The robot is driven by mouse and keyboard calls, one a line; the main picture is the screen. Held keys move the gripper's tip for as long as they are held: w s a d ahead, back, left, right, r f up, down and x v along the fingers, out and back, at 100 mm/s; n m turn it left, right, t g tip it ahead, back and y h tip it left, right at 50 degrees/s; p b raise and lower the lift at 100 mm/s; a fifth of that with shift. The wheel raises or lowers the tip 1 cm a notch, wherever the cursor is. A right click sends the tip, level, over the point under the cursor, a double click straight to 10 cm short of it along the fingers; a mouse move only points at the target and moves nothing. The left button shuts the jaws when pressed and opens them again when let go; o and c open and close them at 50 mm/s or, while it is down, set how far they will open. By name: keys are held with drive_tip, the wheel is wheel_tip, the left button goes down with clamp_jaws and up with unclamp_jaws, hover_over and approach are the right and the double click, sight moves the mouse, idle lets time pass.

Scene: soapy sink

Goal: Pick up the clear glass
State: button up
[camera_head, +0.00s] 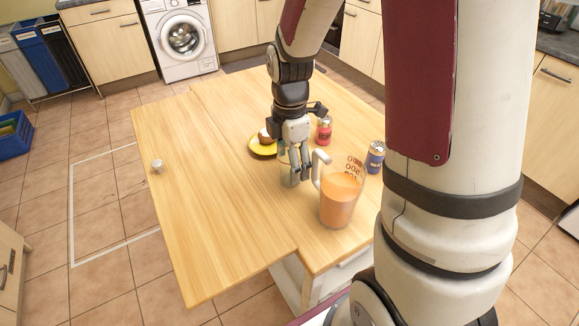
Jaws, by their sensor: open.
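The clear glass (287,178) stands upright on the wooden table, left of a jug of orange drink. It is see-through and partly hidden behind my gripper. My gripper (295,174) points down at the glass from above, with its fingers spread open at the glass's upper part. One finger shows in front of or beside the right side of the glass. I cannot tell whether the fingers touch it.
The jug (341,198) stands close on the right, its handle near my gripper. A red can (324,131), a blue can (375,158) and a yellow plate (257,150) holding a round item are nearby. The left part of the table (205,190) is mostly clear.

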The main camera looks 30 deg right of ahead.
drive_tip(key=shift+f, duration=0.7)
drive_tip(key=c, duration=1.4)
drive_tip(key=shift+c, duration=0.2)
drive_tip(key=shift+r, duration=0.2)
wheel_tip(320, 180, up, 18)
drive_tip(key=p, duration=0.1)
drive_tip(key=shift+f+p, duration=0.2)
drive_tip(key=shift+p, duration=0.1)
